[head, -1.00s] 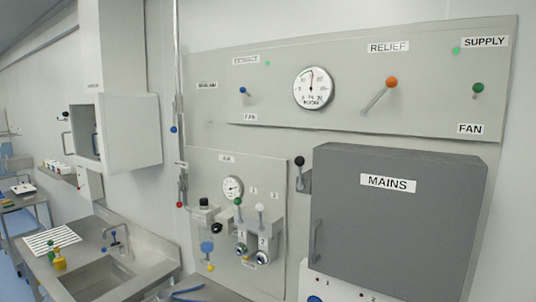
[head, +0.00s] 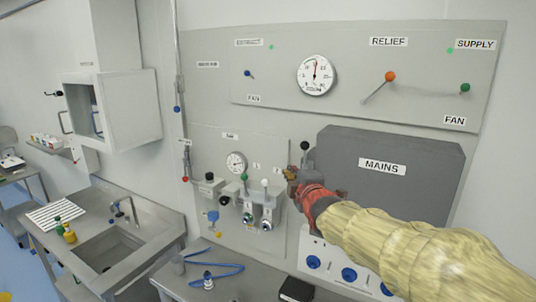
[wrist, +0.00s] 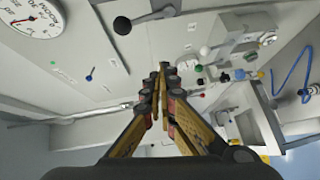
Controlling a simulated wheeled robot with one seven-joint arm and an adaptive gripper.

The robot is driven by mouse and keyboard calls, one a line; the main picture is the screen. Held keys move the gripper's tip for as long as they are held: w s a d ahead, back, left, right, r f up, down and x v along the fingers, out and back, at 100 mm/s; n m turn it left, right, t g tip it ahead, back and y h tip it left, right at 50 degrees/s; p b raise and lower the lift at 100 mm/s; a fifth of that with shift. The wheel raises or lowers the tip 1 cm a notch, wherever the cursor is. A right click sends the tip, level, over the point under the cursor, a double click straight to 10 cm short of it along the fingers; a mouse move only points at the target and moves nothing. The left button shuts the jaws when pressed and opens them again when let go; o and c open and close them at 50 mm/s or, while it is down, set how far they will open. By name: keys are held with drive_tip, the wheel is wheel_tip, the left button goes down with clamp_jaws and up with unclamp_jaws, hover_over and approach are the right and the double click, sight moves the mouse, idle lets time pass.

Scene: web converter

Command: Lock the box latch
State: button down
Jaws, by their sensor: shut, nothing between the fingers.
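The grey box marked MAINS (head: 340,148) is on the wall panel at right, its front partly hidden behind my arm. A short lever with a black ball (head: 304,146) stands upright at the box's left edge; I take it as the latch. In the wrist view the black ball (wrist: 122,25) and its grey bar (wrist: 165,12) lie above and left of my fingertips, apart from them. My gripper (head: 291,173) is just below the lever in the head view. In the wrist view my gripper (wrist: 162,68) has its fingers together, with nothing between them.
Left of my gripper are valves with green and white ball levers (head: 244,178) and a small gauge (head: 236,162). Blue knobs (head: 349,274) sit below the box. A bench with a blue hose (head: 225,268) is below. A sink (head: 108,248) is at left.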

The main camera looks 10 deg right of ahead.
drive_tip(key=shift+d+r+n+t, duration=0.1)
drive_tip(key=shift+r+n+t, duration=0.3)
drive_tip(key=shift+r+n, duration=0.6)
drive_tip(key=w+p, duration=0.4)
drive_tip(key=w, duration=0.6)
drive_tip(key=d, duration=0.1)
drive_tip(key=s+d+p, duration=0.1)
drive_tip(key=d, duration=0.1)
drive_tip(key=shift+d+f, duration=0.15)
drive_tip(key=shift+f, duration=0.05)
drive_tip(key=shift+s, duration=0.1)
